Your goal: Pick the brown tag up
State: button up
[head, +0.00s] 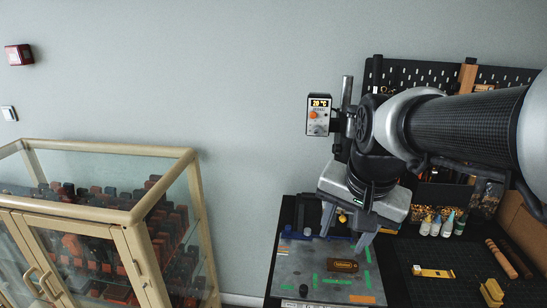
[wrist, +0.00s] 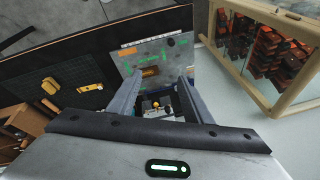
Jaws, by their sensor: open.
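The brown tag (head: 342,265) lies flat on a grey metal plate (head: 298,262) on the dark bench, with gold-coloured markings on its face. In the wrist view the tag (wrist: 150,72) shows small, just beyond the fingers. My gripper (head: 343,242) points down with its fingers apart and empty. It is above the plate and seems slightly behind the tag, not touching it. My gripper (wrist: 155,88) also frames a small yellow knob (wrist: 156,103) on a metal part in the wrist view; what that part rests on is partly hidden.
A box with a 20 °C display (head: 319,115) stands behind my arm. Small bottles (head: 435,225) stand right of the plate. A yellow tool (head: 433,272) and a wooden handle (head: 500,258) lie on the dark mat. A glass cabinet (head: 110,220) stands left, past a gap.

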jog(key=w+d+f+m+g, duration=0.2)
jog(key=w+d+f+m, duration=0.2)
jog(key=w+f+m, duration=0.45)
jog(key=m+g, duration=0.2)
jog(key=m, duration=0.3)
send_over(343, 265)
notch_tip(343, 265, down, 9)
jog(key=shift+w+f, duration=0.1)
jog(key=shift+f, duration=0.3)
notch_tip(343, 265, down, 7)
jog(key=b, duration=0.4)
jog(key=shift+f+b, duration=0.15)
jog(key=shift+b, duration=0.25)
jog(key=shift+r+p, duration=0.4)
jog(key=shift+r, duration=0.1)
jog(key=c, duration=0.4)
jog(key=shift+c, duration=1.4)
